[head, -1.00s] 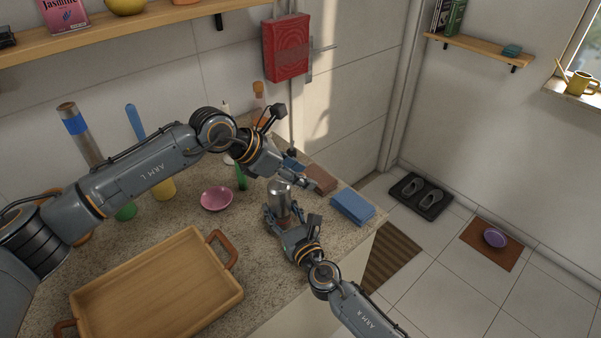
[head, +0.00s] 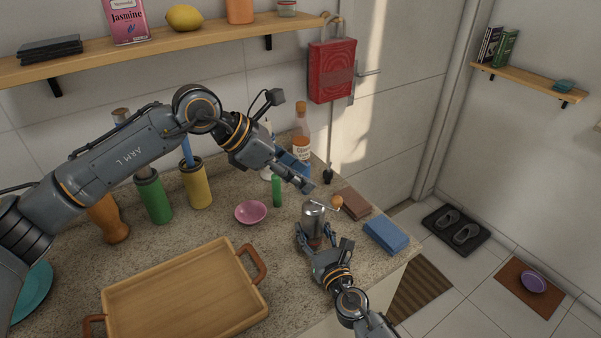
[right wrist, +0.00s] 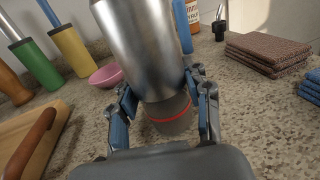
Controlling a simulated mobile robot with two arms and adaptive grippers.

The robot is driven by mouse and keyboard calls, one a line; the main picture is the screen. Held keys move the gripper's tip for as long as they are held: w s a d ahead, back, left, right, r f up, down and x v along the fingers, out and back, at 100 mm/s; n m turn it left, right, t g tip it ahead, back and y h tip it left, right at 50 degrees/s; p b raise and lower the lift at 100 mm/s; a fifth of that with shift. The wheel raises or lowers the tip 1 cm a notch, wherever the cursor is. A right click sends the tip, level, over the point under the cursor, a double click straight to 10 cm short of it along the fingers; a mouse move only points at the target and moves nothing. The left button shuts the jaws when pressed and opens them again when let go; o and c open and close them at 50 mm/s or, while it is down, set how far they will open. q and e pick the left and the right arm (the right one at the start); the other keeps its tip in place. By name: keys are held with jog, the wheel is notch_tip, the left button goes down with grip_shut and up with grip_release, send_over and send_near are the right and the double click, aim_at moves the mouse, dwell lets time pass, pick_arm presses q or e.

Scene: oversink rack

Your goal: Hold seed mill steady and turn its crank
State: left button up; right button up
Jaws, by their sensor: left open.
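The seed mill (head: 313,217) is a silver metal cylinder standing near the counter's right end. In the right wrist view the mill (right wrist: 143,45) has a dark grey lower part with a red ring. An orange ball (head: 337,201), apparently its crank knob, shows at the right of its top; the crank arm is hard to make out. My right gripper (head: 316,240) is shut around the mill's lower body, one finger on each side. My left gripper (head: 306,181) is open and empty, above and slightly left of the mill's top, apart from the knob.
A blue cloth stack (head: 386,236) and a brown cloth stack (head: 356,203) lie right of the mill. A pink bowl (head: 251,212), green bottle (head: 277,191) and wooden tray (head: 185,295) are left. A glass bottle (head: 301,135) stands behind, beneath the shelf (head: 170,45).

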jog(key=o, duration=0.5)
